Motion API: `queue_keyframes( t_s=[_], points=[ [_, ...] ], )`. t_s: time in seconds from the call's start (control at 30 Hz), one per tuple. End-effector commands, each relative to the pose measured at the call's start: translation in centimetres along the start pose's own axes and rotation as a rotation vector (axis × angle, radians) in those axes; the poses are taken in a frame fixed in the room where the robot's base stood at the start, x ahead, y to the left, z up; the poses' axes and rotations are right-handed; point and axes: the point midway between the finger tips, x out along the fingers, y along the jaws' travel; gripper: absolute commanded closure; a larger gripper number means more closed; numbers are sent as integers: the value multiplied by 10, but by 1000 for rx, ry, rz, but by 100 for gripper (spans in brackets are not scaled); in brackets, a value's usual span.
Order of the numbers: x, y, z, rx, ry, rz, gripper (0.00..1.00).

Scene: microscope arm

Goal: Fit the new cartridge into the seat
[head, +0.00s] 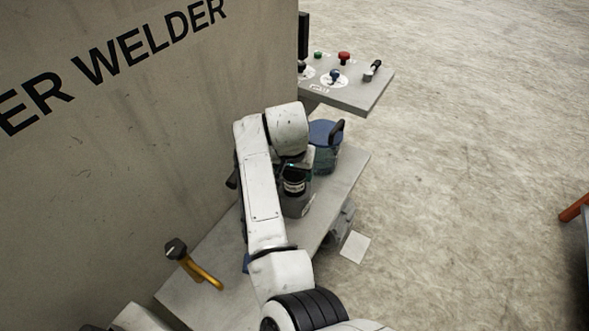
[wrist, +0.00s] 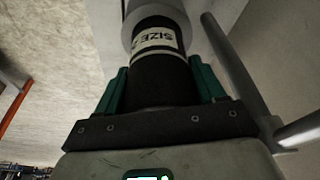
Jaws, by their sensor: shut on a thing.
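The cartridge is a black cylinder with a white band printed "SIZE"; it fills the middle of the wrist view (wrist: 160,78). My gripper (wrist: 160,82) is shut on it, with a green finger on each side. The cartridge's far end meets a light grey round part (wrist: 152,8), which looks like the seat; I cannot tell how far in it is. In the head view the white-banded cartridge (head: 294,187) appears below my wrist, above a grey housing (head: 298,207) on the shelf. My arm hides part of this area.
A blue-lidded container (head: 325,132) stands just behind the housing. A yellow lever with a black knob (head: 203,273) is at the shelf's near left. A control panel (head: 350,92) with buttons juts out behind. The welder's wall (head: 140,150) bounds the left; floor is open right.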

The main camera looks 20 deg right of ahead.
Motion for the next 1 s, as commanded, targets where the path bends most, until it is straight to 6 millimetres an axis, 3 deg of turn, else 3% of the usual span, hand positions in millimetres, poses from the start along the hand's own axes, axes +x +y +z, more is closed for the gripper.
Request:
queue_keyframes(
  t_s=[0.1, 0.13, 0.2, 0.43, 0.77, 1.0],
  points=[
    [2, 0, 0, 0, 1, 0, 100],
    [2, 0, 0, 0, 1, 0, 29],
    [2, 0, 0, 0, 1, 0, 22],
    [2, 0, 0, 0, 0, 0, 2],
    [-4, 0, 1, 0, 0, 0, 2],
    [-43, -1, 0, 1, 3, -2, 2]
  ],
)
